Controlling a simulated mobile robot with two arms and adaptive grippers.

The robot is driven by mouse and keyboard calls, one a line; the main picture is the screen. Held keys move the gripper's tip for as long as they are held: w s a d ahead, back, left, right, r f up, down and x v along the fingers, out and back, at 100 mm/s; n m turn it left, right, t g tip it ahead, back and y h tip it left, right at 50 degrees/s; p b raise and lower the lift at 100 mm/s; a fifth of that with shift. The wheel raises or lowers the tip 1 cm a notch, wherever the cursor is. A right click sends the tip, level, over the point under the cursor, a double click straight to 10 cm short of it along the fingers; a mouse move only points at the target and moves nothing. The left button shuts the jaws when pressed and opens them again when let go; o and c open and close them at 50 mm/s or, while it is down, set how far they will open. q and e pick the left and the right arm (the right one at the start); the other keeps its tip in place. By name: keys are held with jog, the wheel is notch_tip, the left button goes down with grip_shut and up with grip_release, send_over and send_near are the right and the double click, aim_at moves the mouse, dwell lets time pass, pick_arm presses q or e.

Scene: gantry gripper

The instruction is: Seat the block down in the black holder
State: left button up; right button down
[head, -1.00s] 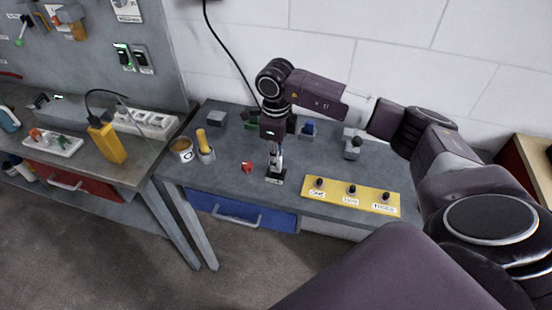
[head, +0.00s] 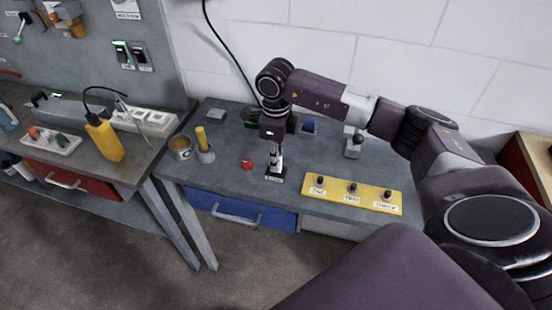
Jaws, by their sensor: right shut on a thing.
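My right gripper (head: 276,158) points straight down over the middle of the grey workbench. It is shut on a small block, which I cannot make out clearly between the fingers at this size. The black holder (head: 274,178) sits on the bench directly below the fingertips, near the front edge, with a pale label on its front. I cannot tell whether the block touches the holder or is inside it. My left gripper is not in view.
A red knob-like piece (head: 246,164) lies left of the holder. A yellow panel (head: 337,190) with three black knobs stands to the right. A tin (head: 181,148) and a cup with a yellow handle (head: 205,152) stand at the left. A grey block with a dark knob (head: 352,148) stands behind the panel.

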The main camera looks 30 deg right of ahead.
jog(key=shift+f+b, duration=0.75)
jog(key=shift+f, duration=0.15)
jog(key=c, duration=1.8)
grip_release()
jog(key=shift+c, duration=0.2)
notch_tip(320, 180, up, 12)
jog(key=shift+r, duration=0.1)
jog(key=shift+a, duration=0.1)
